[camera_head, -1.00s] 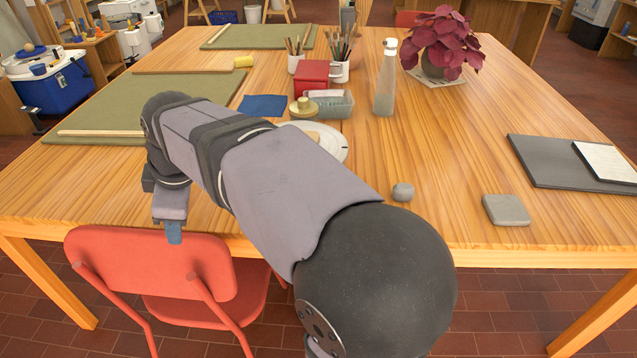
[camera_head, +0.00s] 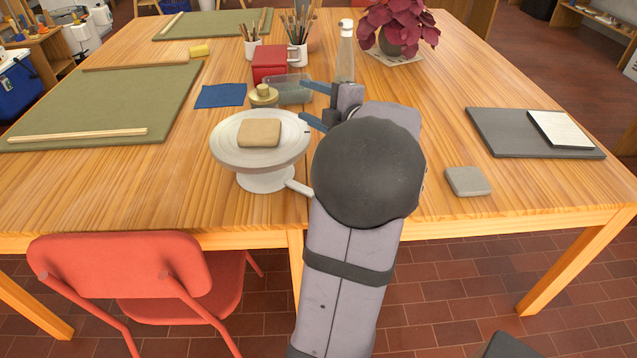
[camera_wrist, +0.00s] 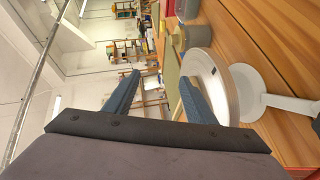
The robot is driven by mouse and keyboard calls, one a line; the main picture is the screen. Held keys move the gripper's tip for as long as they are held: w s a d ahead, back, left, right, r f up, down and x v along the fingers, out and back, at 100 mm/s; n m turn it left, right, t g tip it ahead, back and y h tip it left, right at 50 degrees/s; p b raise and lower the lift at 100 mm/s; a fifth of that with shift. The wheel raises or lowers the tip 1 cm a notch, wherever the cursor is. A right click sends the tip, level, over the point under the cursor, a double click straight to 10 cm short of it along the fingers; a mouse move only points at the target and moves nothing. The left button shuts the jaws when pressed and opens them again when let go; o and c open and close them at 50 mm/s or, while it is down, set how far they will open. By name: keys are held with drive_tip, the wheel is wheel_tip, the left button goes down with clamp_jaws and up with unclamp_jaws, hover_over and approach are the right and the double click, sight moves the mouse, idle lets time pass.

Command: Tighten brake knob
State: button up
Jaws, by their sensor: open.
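The white banding wheel (camera_head: 226,147) stands on the table, with a flat tan clay slab (camera_head: 260,132) on its round top. A white bar (camera_head: 298,188) sticks out from its foot toward the right; I cannot make out a separate brake knob. My gripper (camera_head: 305,102) is open and empty at the right rim of the wheel top, its blue fingers pointing left. In the wrist view the wheel (camera_wrist: 204,72) shows sideways at the right, near one finger of my gripper (camera_wrist: 162,84), with its foot and bar beyond. Whether that finger touches the rim is unclear.
A lidded jar (camera_head: 263,97), clear tray (camera_head: 290,90), red box (camera_head: 270,64) and bottle (camera_head: 345,55) stand behind the wheel. A grey block (camera_head: 467,181) lies to the right. A red chair (camera_head: 120,262) stands at the front.

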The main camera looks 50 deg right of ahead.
drive_tip(key=s+a+f+m+y+b, duration=0.1)
drive_tip(key=s+f, duration=0.2)
drive_tip(key=s+a+f+m+y, duration=0.1)
drive_tip(key=s+f, duration=0.2)
drive_tip(key=s, duration=0.1)
drive_tip(key=s+a+f+m+y+b, duration=0.1)
drive_tip(key=s+f, duration=0.2)
drive_tip(key=shift+s+a+m+t+y+b, duration=0.2)
drive_tip(key=shift+a+m+t+y+b, duration=0.1)
drive_tip(key=shift+a+t+y+b, duration=0.1)
drive_tip(key=s+f+m+b, duration=0.1)
drive_tip(key=f+m, duration=0.1)
drive_tip(key=s+f+m+b, duration=0.1)
drive_tip(key=f+m, duration=0.1)
drive_tip(key=m, duration=0.1)
drive_tip(key=s+f+m+t+b, duration=0.1)
drive_tip(key=f+m, duration=0.1)
drive_tip(key=f, duration=0.1)
drive_tip(key=shift+a+f+m, duration=0.1)
drive_tip(key=shift+a+m, duration=0.3)
drive_tip(key=shift+s+f+m+h+b, duration=0.2)
drive_tip(key=shift+f+m+h+b, duration=0.35)
drive_tip(key=shift+m, duration=0.35)
drive_tip(key=shift+w, duration=3.7)
drive_tip(key=shift+c, duration=0.3)
drive_tip(key=c, duration=1)
